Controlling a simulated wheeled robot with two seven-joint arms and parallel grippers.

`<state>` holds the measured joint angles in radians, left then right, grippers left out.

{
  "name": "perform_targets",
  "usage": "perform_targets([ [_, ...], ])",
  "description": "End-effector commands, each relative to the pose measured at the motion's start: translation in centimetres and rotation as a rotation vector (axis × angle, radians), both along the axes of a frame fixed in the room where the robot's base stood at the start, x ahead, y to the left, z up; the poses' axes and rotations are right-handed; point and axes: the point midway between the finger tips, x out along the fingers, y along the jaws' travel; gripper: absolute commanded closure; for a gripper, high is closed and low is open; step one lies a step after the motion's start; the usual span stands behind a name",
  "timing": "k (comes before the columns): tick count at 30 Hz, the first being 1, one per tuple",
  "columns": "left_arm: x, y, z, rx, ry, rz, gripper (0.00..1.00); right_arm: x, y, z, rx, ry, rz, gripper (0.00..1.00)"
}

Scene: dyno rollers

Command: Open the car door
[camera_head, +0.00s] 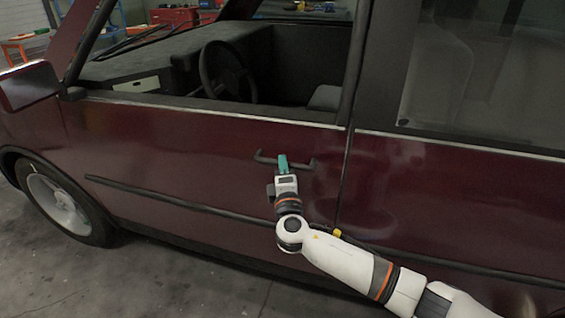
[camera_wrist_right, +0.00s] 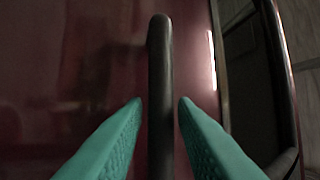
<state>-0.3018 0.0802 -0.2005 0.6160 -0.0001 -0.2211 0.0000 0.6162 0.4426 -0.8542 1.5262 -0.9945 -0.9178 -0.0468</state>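A dark red car door (camera_head: 200,140) fills the middle of the head view and lies flush with the body, with its window opening clear above it. A dark bar handle (camera_head: 303,164) sits on the door near its rear edge. My right gripper (camera_head: 283,162) is at the handle. In the right wrist view, the handle (camera_wrist_right: 160,90) runs upright between the two teal fingers of the right gripper (camera_wrist_right: 160,105). The fingers are apart, with a gap on each side of the handle. My left gripper is in neither view.
A side mirror (camera_head: 30,86) juts out at the front left of the door. The steering wheel (camera_head: 229,70) shows through the window. The front wheel (camera_head: 58,203) is at lower left. The concrete floor (camera_head: 150,285) beside the car is clear.

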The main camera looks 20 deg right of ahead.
Motion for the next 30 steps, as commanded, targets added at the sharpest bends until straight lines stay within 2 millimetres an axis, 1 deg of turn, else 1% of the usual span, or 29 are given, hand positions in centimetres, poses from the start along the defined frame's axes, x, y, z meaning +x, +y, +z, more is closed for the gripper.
perform_targets([
  [1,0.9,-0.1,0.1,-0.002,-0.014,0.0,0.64,0.6,-0.1,0.1,-0.002,0.0,-0.001,0.75],
  [4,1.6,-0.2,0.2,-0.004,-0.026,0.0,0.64,1.3,-0.2,0.2,0.0,0.001,0.001,0.75],
  [8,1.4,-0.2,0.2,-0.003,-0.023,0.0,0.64,1.7,-0.3,0.3,0.001,0.001,0.001,0.75],
  [14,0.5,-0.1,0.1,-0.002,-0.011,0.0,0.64,1.7,-0.3,0.3,0.001,0.001,0.001,0.75],
  [15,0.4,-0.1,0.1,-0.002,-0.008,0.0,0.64,1.7,-0.3,0.3,0.001,0.001,0.001,0.78],
  [17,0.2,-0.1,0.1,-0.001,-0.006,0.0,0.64,1.7,-0.3,0.3,0.001,0.001,0.001,0.88],
  [19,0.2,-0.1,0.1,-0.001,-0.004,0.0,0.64,1.7,-0.3,0.3,0.001,0.001,0.001,0.99],
  [26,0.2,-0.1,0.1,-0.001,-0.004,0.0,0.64,1.6,-0.3,0.2,0.001,0.002,0.001,1.0],
  [30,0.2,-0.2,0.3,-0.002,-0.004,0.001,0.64,1.1,0.1,0.2,0.002,0.003,-0.002,1.0],
])
